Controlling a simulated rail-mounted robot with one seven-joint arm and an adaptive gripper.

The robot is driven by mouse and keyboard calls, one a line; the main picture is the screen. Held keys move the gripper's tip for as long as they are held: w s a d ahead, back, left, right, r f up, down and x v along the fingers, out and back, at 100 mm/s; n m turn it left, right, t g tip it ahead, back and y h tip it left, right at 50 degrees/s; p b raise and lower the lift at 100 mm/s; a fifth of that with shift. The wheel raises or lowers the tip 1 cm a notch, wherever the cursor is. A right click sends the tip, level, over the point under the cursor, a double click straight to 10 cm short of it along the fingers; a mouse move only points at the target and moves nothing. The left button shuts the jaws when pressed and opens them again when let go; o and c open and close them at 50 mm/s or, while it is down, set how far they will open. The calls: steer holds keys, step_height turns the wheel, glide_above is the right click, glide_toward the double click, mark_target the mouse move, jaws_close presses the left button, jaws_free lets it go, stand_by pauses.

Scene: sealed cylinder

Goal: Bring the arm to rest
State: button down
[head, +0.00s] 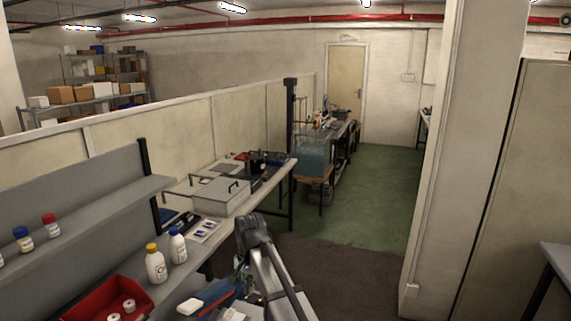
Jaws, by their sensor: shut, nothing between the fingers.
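My arm (268,264) shows at the bottom middle of the head view, rising from the lower edge to a grey bent joint. No gripper fingers can be made out. The part below the joint is small and cluttered, partly hidden by the arm itself. I see nothing carried by the arm.
A bench along the left holds white bottles (156,264), a red bin (106,303) and a grey lidded box (221,196). A shelf (88,207) stands above it. A blue item (212,300) lies left of my arm. Brown and green floor (374,190) is open ahead; a pillar (451,150) stands right.

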steer(key=s+d+f+n, duration=0.2)
steer(key=s+d+f, duration=0.8)
steer(key=d+f, duration=0.35)
steer(key=s+d+f+n, duration=0.1)
steer(key=s+d+f, duration=0.8)
steer(key=d+f, duration=0.45)
steer(key=s+f+g+b, duration=0.7)
steer(key=s+f+b, duration=0.3)
steer(key=s+f, duration=1.8)
steer(key=shift+s+d+h, duration=0.4)
steer(key=shift+s+d, duration=0.05)
steer(key=shift+s, duration=0.1)
